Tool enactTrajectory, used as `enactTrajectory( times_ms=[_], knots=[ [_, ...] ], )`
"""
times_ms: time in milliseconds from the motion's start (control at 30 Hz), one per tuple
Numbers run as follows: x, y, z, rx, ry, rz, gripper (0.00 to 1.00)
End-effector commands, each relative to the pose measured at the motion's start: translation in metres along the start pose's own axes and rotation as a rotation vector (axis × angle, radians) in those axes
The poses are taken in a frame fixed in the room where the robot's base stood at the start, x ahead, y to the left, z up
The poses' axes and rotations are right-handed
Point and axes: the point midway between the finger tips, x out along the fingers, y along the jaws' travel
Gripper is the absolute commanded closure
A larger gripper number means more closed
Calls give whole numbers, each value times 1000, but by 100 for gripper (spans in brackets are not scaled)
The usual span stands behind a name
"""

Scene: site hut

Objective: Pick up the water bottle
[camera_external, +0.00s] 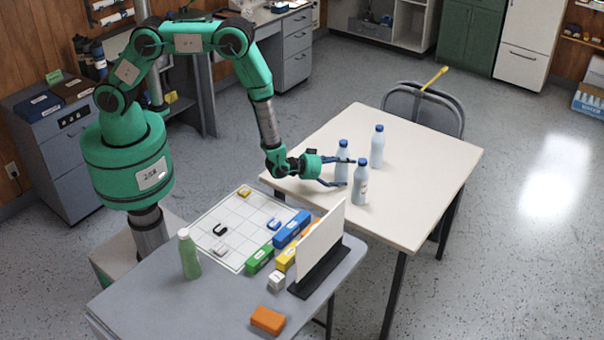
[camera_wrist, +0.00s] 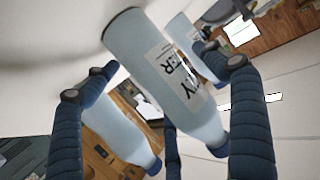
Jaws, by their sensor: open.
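Three pale blue water bottles with blue caps stand upright on the cream table: a near one (camera_external: 361,183), a left one (camera_external: 342,148) and a back one (camera_external: 377,150). My gripper (camera_external: 346,173) is open at the table's left part, its dark blue fingers reaching toward the near and left bottles. In the wrist view, a large labelled bottle (camera_wrist: 160,65) lies in the gap between the spread fingers (camera_wrist: 160,85). Another bottle (camera_wrist: 120,128) shows at the lower left and one (camera_wrist: 187,38) at the upper right. I cannot tell whether any finger touches a bottle.
The cream table (camera_external: 430,160) is clear to the right. A grey table (camera_external: 220,300) in front holds a green bottle (camera_external: 190,255), coloured blocks, a grid sheet (camera_external: 205,225) and an upright white panel (camera_external: 320,240). A chair (camera_external: 425,105) stands behind the cream table.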

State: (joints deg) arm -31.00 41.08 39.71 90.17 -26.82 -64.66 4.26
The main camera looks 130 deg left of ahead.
Motion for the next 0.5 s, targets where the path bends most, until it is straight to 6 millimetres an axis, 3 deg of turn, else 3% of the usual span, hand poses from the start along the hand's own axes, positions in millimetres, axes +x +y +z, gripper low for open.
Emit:
enactTrajectory(
  times_ms=[433, 500],
  knots=[
    [0, 0, 0, 0, 0, 0, 15],
    [0, 0, 0, 0, 0, 0, 29]
  ],
)
